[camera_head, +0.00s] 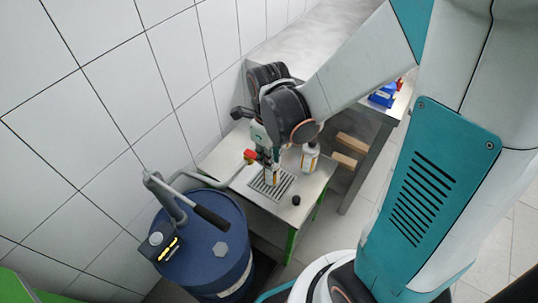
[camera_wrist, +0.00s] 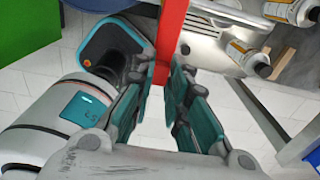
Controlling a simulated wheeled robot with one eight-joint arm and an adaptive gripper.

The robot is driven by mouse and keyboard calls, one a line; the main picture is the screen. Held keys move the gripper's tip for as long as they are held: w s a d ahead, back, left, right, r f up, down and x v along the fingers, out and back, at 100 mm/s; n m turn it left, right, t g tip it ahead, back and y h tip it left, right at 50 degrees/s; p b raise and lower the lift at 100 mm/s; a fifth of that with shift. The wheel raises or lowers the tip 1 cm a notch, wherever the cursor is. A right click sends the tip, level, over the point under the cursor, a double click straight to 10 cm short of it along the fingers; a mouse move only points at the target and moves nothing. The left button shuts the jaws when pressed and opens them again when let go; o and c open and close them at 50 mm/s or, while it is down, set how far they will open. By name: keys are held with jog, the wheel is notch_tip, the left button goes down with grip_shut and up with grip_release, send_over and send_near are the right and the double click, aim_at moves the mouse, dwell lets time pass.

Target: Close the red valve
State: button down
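The red valve handle (camera_wrist: 172,38) runs down from the top of the wrist view as a long red bar. Its lower end lies between the teal fingers of my gripper (camera_wrist: 163,75), close against it on both sides. The gripper looks shut on the handle. In the head view a small red part of the valve (camera_head: 250,155) shows at the left of the testbench, beside my wrist. My fingers are mostly hidden there behind the wrist joints.
White bottles stand on the testbench, one (camera_head: 310,156) to the right of a drain grate (camera_head: 272,184). A small black cap (camera_head: 296,200) lies near its front edge. A blue drum (camera_head: 205,245) with a hand pump (camera_head: 170,200) stands at front left. A tiled wall is close on the left.

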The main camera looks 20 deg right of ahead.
jog(key=c, duration=1.6)
grip_release()
jog(key=shift+o, duration=0.2)
jog(key=shift+r, duration=0.1)
notch_tip(320, 180, up, 12)
jog(key=shift+s, duration=0.15)
